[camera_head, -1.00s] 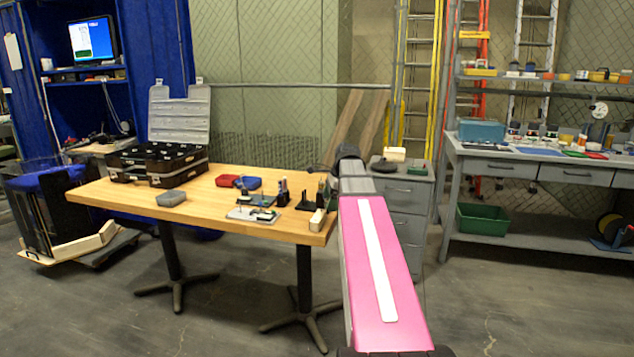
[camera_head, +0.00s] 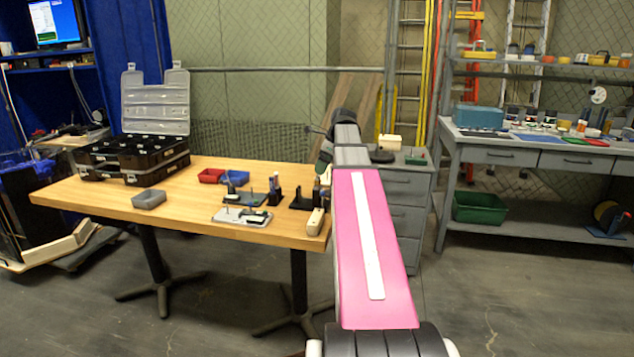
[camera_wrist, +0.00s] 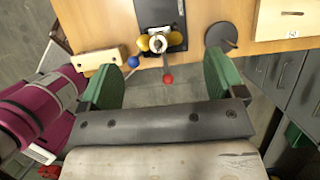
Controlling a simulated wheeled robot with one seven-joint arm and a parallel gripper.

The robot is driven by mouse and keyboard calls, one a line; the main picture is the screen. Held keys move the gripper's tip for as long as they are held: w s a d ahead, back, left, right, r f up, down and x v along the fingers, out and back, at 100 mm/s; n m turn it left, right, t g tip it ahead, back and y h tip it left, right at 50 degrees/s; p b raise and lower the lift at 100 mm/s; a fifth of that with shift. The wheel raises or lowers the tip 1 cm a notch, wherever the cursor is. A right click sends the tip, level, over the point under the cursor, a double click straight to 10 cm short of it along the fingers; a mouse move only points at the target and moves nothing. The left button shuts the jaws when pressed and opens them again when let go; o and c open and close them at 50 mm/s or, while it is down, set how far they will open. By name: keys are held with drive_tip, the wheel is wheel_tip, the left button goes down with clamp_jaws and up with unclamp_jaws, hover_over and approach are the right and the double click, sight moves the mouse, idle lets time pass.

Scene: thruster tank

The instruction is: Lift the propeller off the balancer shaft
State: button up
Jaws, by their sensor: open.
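In the wrist view a small yellow two-lobed part with a pale round hub, which looks like the propeller (camera_wrist: 174,40), sits over a dark stand (camera_wrist: 160,12), apparently the balancer. Any shaft under the hub is hidden. A blue-ball rod (camera_wrist: 132,61) and a red-ball rod (camera_wrist: 168,78) stick out near it. My gripper (camera_wrist: 161,70) has its green fingers wide apart, one left and one right of the rods, with nothing between them gripped. The propeller lies beyond the fingertips in the picture. In the head view my arm hides most of my gripper at the table's right end.
A wooden block (camera_wrist: 97,59) lies left of the stand and a dark disc (camera_wrist: 222,36) right of it. The wooden table (camera_head: 100,202) also bears a black open case (camera_head: 130,160), a grey box (camera_head: 149,199) and a red bin (camera_head: 210,176). A grey drawer cabinet (camera_head: 402,215) stands close right.

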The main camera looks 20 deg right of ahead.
sight(318, 177)
drive_tip(key=shift+s+x, duration=0.1)
drive_tip(key=shift+x, duration=1.35)
drive_tip(key=shift+s+x, duration=0.15)
drive_tip(key=shift+x, duration=1.3)
drive_tip(key=shift+f, duration=0.1)
drive_tip(key=c, duration=1)
wheel_tip(318, 177, up, 10)
drive_tip(key=shift+r, duration=0.1)
